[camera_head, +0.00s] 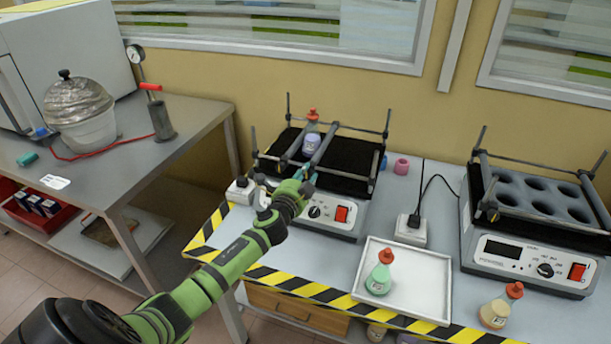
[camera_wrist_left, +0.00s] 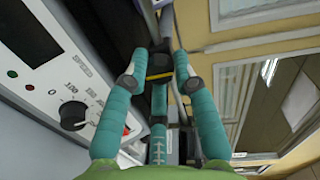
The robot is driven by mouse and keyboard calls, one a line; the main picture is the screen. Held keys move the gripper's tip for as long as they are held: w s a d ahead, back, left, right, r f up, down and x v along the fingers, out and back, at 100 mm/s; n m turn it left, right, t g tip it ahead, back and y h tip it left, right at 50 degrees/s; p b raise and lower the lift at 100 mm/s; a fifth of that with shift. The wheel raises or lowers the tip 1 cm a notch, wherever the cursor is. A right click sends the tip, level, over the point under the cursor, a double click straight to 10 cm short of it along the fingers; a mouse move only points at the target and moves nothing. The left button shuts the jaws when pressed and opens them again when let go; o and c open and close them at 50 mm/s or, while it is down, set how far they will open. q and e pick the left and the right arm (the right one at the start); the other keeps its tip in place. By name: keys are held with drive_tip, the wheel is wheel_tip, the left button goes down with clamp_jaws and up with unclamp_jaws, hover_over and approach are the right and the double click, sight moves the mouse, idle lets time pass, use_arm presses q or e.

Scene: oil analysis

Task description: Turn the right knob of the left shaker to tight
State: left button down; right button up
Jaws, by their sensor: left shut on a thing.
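The left shaker (camera_head: 340,222) stands on the table, with a black platform, grey clamp bars, a front dial (camera_head: 314,212) and a red switch (camera_head: 341,213). My left gripper (camera_head: 305,177) is at its front edge, above the dial. In the left wrist view, the teal fingers of this gripper (camera_wrist_left: 160,72) are shut on a small dark knob (camera_wrist_left: 159,62) at a bar end. The fingers largely hide the knob in the head view, and I cannot tell how tight it is. The dial (camera_wrist_left: 73,116) shows left of the fingers. My right gripper is not in view.
A white tray (camera_head: 425,280) with a green flask (camera_head: 380,273) lies at the front right. The right shaker (camera_head: 530,255) and an orange flask (camera_head: 498,308) are further right. A power strip (camera_head: 411,230) sits between the shakers.

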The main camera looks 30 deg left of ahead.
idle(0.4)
use_arm(q)
drive_tip(key=c, duration=1)
unclamp_jaws()
drive_tip(key=shift+s, duration=0.1)
drive_tip(key=v, duration=1.1)
drive_tip(key=shift+s, duration=0.35)
drive_tip(key=shift+d, duration=0.2)
